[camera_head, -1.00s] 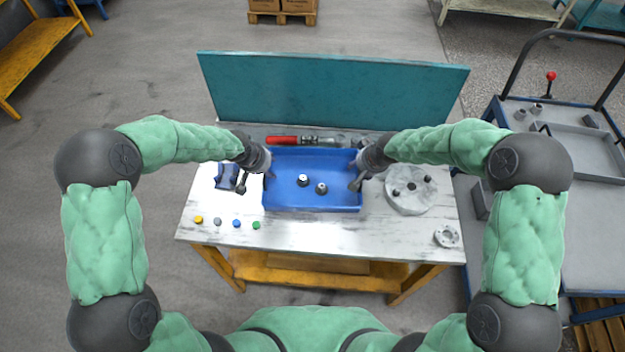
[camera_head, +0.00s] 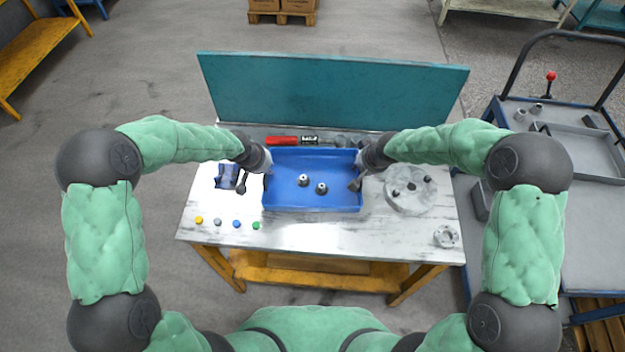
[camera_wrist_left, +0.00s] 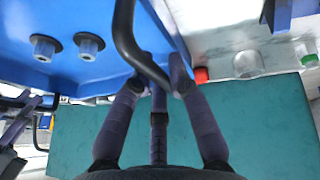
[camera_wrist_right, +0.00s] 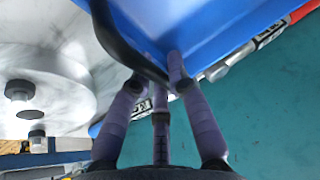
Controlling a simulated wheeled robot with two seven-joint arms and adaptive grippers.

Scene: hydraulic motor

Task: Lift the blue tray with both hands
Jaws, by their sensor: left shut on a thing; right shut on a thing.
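The blue tray (camera_head: 312,200) lies on the workbench, with two small grey metal parts, one on the left (camera_head: 303,180) and one on the right (camera_head: 321,188), inside it. My left gripper (camera_head: 266,172) is at the tray's left side, shut on it. In the left wrist view its fingers (camera_wrist_left: 160,85) close at a dark curved handle on the tray wall. My right gripper (camera_head: 357,176) is at the right side, shut on the tray. In the right wrist view its fingers (camera_wrist_right: 160,82) close at a similar dark handle. Whether the tray bottom touches the bench cannot be told.
A grey round flange (camera_head: 408,200) lies right of the tray and a small ring (camera_head: 446,236) near the bench's front right corner. Several coloured buttons (camera_head: 236,223) line the front left. A red-handled tool (camera_head: 284,141) lies behind the tray, before a teal panel (camera_head: 330,90).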

